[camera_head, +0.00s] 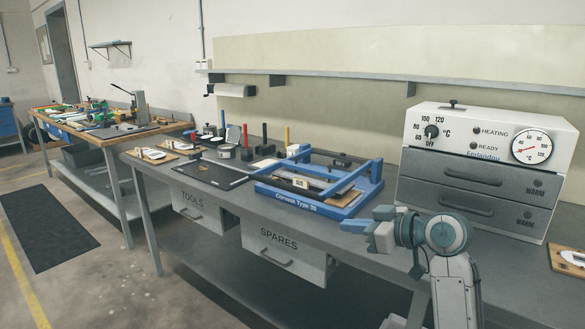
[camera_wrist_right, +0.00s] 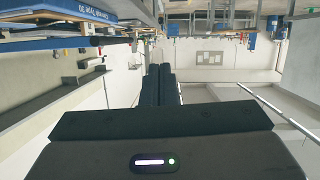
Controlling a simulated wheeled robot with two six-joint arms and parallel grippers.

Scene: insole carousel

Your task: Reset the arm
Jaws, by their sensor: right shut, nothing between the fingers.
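My right arm rises from the bottom right of the head view, with grey links and round blue-grey joints. Its gripper (camera_head: 354,227) points left, in front of the workbench's front edge, right of the drawer marked SPARES. It looks shut and empty. In the right wrist view the two dark fingers (camera_wrist_right: 161,85) lie together with nothing between them. That view looks across the room and appears upside down. My left arm and gripper are not in view.
Drawers marked TOOLS (camera_head: 197,209) and SPARES (camera_head: 283,257) hang below. Floor at left is open.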

